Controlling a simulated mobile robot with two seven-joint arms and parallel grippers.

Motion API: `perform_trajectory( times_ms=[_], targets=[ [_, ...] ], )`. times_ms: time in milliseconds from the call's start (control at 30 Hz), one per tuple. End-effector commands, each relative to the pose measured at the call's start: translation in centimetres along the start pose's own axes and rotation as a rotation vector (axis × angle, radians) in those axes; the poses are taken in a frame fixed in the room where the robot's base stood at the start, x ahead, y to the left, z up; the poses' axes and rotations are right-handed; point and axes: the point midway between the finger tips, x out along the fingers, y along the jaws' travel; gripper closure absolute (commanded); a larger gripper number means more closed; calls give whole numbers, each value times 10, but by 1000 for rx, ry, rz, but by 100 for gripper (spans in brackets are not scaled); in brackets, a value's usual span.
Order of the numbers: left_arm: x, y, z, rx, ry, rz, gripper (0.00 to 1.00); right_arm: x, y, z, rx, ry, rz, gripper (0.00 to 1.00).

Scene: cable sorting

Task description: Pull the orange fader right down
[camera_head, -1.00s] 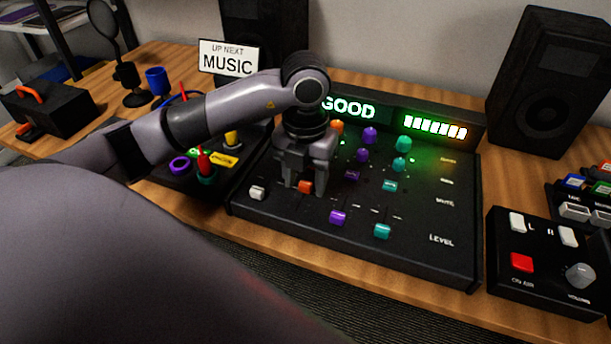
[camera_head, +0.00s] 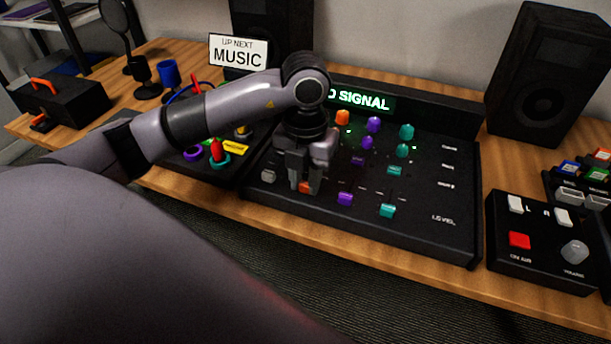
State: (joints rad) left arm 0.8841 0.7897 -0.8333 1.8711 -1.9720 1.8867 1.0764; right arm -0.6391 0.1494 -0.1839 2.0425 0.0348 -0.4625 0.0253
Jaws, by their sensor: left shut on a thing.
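The mixer (camera_head: 420,240) is a black console in the middle of the table. My left gripper (camera_head: 305,188) reaches down over its left part and is shut on the orange fader (camera_head: 306,187). Only a little of the orange cap shows between the fingertips. The cap stands about in line with the white fader (camera_head: 269,175), the purple fader (camera_head: 345,198) and the teal fader (camera_head: 387,210) near the front edge. The fader's slot is hidden behind the gripper. The mixer's display (camera_head: 362,99) shows "O SIGNAL" in green, its left end hidden. My right gripper is not in view.
Orange, purple and teal knobs (camera_head: 373,124) stand behind the faders. A control box with a red button (camera_head: 519,240) is at right. A black panel with colored plugs (camera_head: 217,150) is left of the mixer, under my arm. A speaker (camera_head: 545,90) stands behind.

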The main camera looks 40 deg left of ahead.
Motion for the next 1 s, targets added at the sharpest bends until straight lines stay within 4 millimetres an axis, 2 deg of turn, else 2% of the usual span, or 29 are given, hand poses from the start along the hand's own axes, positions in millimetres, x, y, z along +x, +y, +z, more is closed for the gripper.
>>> perform_trajectory(
  times_ms=[233,267,300,333,667,1000],
  targets=[
    [-2,0,0,0,-1,0,100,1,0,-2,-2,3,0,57],
    [-2,0,0,0,-1,0,68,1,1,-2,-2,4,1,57],
    [-2,0,0,0,-1,0,55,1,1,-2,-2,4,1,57],
    [-2,0,0,0,-1,0,49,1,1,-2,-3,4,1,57],
    [-4,0,0,0,-1,-1,49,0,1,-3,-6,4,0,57],
    [-56,0,1,0,-5,-2,49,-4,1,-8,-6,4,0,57]
  ],
)
